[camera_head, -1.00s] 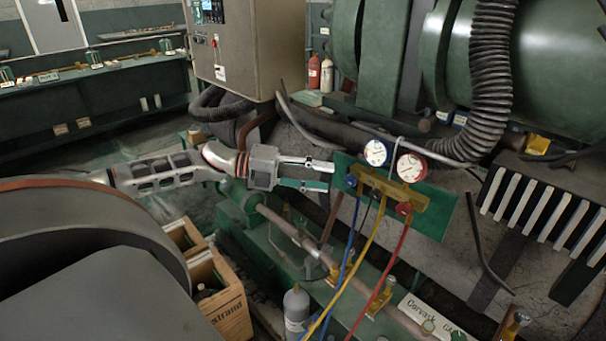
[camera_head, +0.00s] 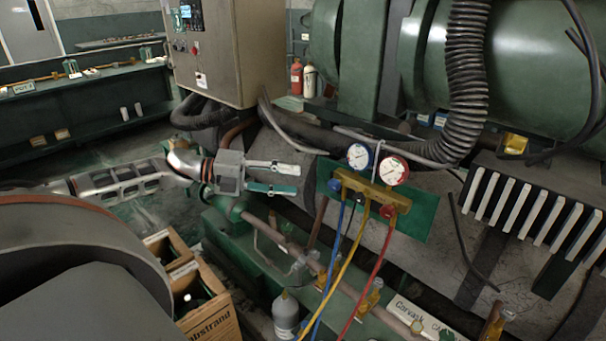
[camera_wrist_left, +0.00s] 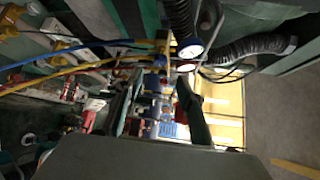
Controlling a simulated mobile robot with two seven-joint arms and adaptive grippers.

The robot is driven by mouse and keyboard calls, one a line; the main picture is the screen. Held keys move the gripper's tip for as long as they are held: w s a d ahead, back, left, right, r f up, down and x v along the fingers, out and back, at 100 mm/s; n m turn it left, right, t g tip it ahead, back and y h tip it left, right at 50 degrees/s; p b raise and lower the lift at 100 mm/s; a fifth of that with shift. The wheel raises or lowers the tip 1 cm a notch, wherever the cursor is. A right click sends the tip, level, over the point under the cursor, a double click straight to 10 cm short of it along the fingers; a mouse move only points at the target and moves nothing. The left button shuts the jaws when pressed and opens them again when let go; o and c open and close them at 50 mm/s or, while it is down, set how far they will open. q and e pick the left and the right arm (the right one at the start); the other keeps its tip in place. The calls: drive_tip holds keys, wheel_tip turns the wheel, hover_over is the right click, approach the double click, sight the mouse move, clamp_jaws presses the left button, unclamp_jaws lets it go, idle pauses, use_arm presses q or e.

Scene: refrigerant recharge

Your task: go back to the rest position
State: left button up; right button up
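My left gripper (camera_head: 297,180) is open in the head view, its two fingers parallel and pointing right with nothing between them. Its fingertips are a short way left of the green board (camera_head: 418,217) that carries the gauge set. The gauge set has a brass manifold (camera_head: 352,183), a blue-rimmed gauge (camera_head: 360,156) and a red-rimmed gauge (camera_head: 393,170). Blue, yellow and red hoses hang from it. In the left wrist view a gauge (camera_wrist_left: 190,49) and the hoses show at a distance. My right gripper is not in view.
A wooden crate (camera_head: 212,318) with dark bottles and a grey cylinder (camera_head: 286,314) stand below the left arm. A control cabinet (camera_head: 228,50) stands behind it. A ribbed black hose (camera_head: 464,90) and a finned block (camera_head: 530,205) are on the right.

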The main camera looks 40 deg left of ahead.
use_arm(q)
drive_tip(key=shift+f, duration=0.1)
drive_tip(key=s+d+f+n+t+y, duration=0.2)
drive_tip(key=f+n, duration=0.3)
drive_tip(key=f, duration=0.3)
drive_tip(key=s+d+f+n+t+y, duration=0.1)
drive_tip(key=s+d+f+n+y, duration=0.15)
drive_tip(key=f+n, duration=0.4)
drive_tip(key=s+d+f+n+t+y, duration=0.1)
drive_tip(key=s+f+n+t+y, duration=0.2)
drive_tip(key=f, duration=0.6)
drive_tip(key=s+d+f+n+g+y, duration=0.1)
drive_tip(key=s+d+f+n+g, duration=0.2)
drive_tip(key=d, duration=0.7)
drive_tip(key=s+d+f+n+g+y, duration=0.1)
drive_tip(key=s+d+f+n+g, duration=0.1)
drive_tip(key=s+d+f+n, duration=0.4)
drive_tip(key=d+f+n, duration=0.1)
drive_tip(key=d+f, duration=0.3)
drive_tip(key=shift+s+f+n+g, duration=0.15)
drive_tip(key=shift+n+g, duration=0.2)
drive_tip(key=shift+g, duration=0.05)
drive_tip(key=shift+d, duration=0.1)
